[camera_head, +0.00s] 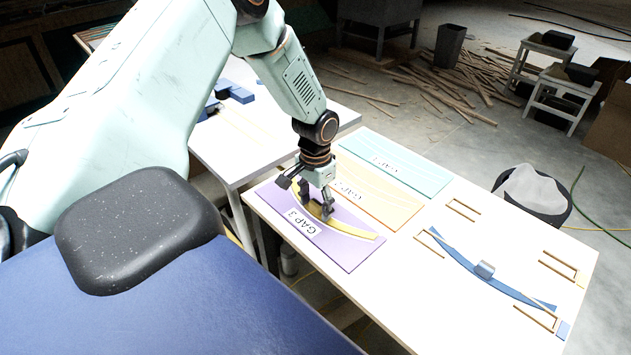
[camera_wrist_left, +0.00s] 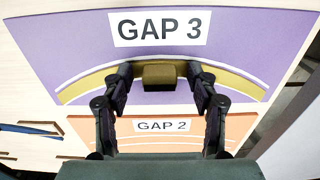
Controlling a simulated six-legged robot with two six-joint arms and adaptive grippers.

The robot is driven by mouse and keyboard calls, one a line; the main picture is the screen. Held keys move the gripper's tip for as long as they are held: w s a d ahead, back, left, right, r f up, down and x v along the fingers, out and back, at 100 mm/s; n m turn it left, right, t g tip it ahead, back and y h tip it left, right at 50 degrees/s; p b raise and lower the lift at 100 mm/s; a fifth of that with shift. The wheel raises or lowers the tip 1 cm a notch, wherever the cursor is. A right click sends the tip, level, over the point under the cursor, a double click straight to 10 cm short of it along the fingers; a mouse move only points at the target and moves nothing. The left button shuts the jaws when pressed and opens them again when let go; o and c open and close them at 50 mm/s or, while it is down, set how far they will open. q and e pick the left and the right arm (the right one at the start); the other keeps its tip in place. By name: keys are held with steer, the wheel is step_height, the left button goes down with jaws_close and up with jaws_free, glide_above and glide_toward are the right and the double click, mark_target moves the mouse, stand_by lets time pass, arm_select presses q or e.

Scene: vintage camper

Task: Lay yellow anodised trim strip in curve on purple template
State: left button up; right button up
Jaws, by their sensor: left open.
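The purple template (camera_head: 346,258), labelled GAP 3, lies on the near left part of the white table. It also shows in the left wrist view (camera_wrist_left: 62,48), with white curved lines on it. The yellow trim strip (camera_head: 358,233) lies on it as a shallow arc. In the left wrist view the strip (camera_wrist_left: 235,85) runs beside the white lines, with a dull yellow block (camera_wrist_left: 159,76) at its middle. My left gripper (camera_head: 315,207) is open over the strip, its fingers either side of the block with gaps showing. My right gripper is out of view.
An orange template (camera_head: 385,205) labelled GAP 2 and a teal template (camera_head: 410,170) lie beside the purple one. A curved blue strip (camera_head: 515,291) with a grey block lies among brown brackets at right. A second white table (camera_head: 245,150) holds blue blocks.

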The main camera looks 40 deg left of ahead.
arm_select(q)
steer(key=shift+r, duration=0.1)
step_height(320, 180, up, 12)
stand_by(0.6)
steer(key=shift+s, duration=0.1)
